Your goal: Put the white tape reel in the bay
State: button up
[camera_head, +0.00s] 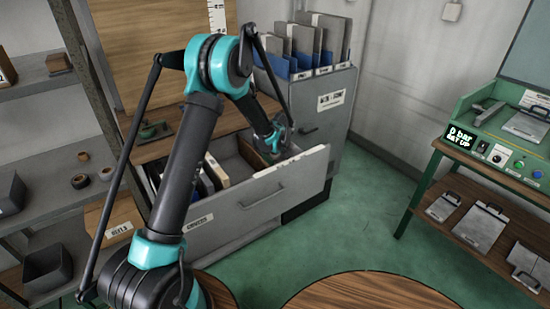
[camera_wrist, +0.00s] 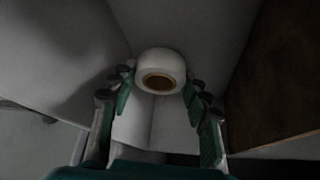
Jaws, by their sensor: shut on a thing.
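The white tape reel (camera_wrist: 160,62), with a brown core, is between the fingers of my gripper (camera_wrist: 160,82) in the wrist view. The fingers are shut on its sides. Pale walls and a brown wooden panel surround it there. In the head view my gripper (camera_head: 277,144) is down in the right part of the open grey drawer (camera_head: 262,196). The reel is hidden in that view. I cannot tell whether it touches the drawer floor. No label in view clearly marks the bay.
Upright files or panels (camera_head: 215,170) fill the drawer's left part. A grey cabinet (camera_head: 325,95) with folders stands behind on the right. A green bench (camera_head: 500,130) is at the far right, shelves (camera_head: 60,170) at the left. A round wooden table (camera_head: 370,292) is in front.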

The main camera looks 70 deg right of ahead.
aim_at(275, 157)
jog(key=shift+f, duration=1.5)
jog(key=shift+f, duration=0.15)
jog(key=o, duration=0.8)
jog(key=shift+o, duration=0.2)
jog(key=v, duration=1.2)
jog(key=shift+r, duration=0.2)
